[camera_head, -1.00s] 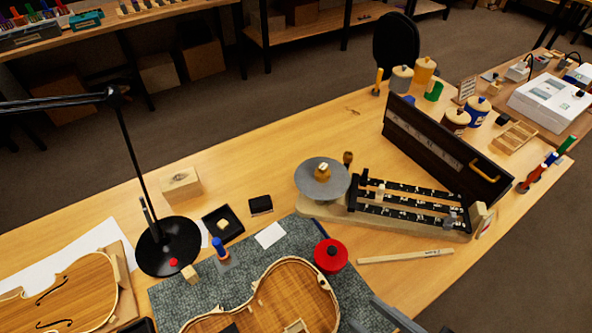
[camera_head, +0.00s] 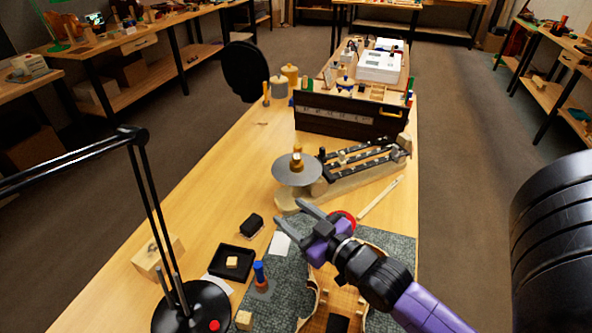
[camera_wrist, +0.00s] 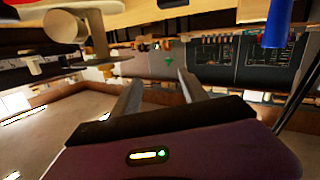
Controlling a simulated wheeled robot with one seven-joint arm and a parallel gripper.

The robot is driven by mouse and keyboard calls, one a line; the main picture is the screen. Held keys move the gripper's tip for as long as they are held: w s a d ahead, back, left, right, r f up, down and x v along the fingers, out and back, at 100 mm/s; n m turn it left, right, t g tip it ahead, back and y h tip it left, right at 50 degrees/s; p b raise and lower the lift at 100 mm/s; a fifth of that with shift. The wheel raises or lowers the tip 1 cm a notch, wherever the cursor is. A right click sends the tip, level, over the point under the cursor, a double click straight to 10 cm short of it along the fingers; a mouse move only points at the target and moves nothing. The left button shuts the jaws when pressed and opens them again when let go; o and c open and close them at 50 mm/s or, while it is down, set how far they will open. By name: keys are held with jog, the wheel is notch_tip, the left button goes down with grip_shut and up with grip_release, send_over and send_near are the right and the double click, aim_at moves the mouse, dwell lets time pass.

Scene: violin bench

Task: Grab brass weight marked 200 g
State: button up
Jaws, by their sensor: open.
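A brass weight (camera_head: 297,161) with a knob top stands on the round grey pan (camera_head: 297,171) of the balance. Its marking is too small to read, so I cannot tell whether it says 200 g. My gripper (camera_head: 298,219) is open and empty, in front of the pan and apart from it. It is above the grey mat's far edge, beside the red round container. The two open fingers also show in the wrist view (camera_wrist: 160,90), with nothing between them. I cannot clearly make out the weight in the wrist view.
The balance's black beams (camera_head: 365,158) lie right of the pan, with a dark open case (camera_head: 345,117) behind. A black tray (camera_head: 232,262), black block (camera_head: 251,226) and lamp (camera_head: 192,308) are at left. A violin body (camera_head: 318,290) lies under my arm. Bare bench lies left of the pan.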

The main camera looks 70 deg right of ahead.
aim_at(298, 162)
jog(key=w+d+m+h, duration=0.1)
jog(key=d, duration=0.4)
jog(key=w+d+r+m+g+h+b, duration=0.1)
jog(key=d+m+h, duration=0.1)
jog(key=d, duration=0.3)
jog(key=w+d+m+h+b, duration=0.1)
jog(key=d, duration=0.4)
jog(key=shift+w+d+r+m+g, duration=0.1)
jog(key=shift+w+r+m+g, duration=0.05)
jog(key=shift+r+m+g, duration=0.25)
jog(key=shift+x, duration=1.15)
jog(key=x, duration=0.2)
jog(key=p+x, duration=0.1)
jog(key=x, duration=0.1)
jog(key=shift+f, duration=0.4)
jog(key=shift+w+d, duration=0.45)
jog(key=shift+w, duration=0.15)
jog(key=shift+c, duration=0.2)
grip_shut()
